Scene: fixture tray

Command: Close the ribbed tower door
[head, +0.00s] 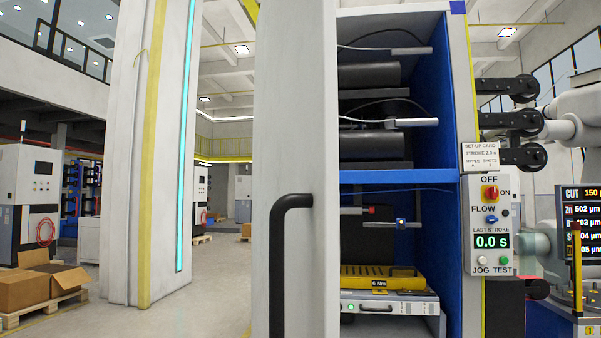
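A tall pale door panel (297,110) stands in the near middle, with a black bar handle (278,265) low on it. I take it as the tower door; no ribs show on this face. It stands open at the left of a tall cabinet, the tower (462,110), whose blue interior (440,140) is exposed. Inside are dark rollers (368,76) on upper levels, a shelf (400,177), and a lower unit with a yellow tray (385,283). The panel hides part of the interior and its hinge side. My gripper is not in view.
A control box (490,225) is on the tower's right side, with black cylinders (520,120) above it. A white column (160,150) stands left. Cardboard boxes (40,285) on a pallet are far left. Clear floor (215,270) lies between column and door.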

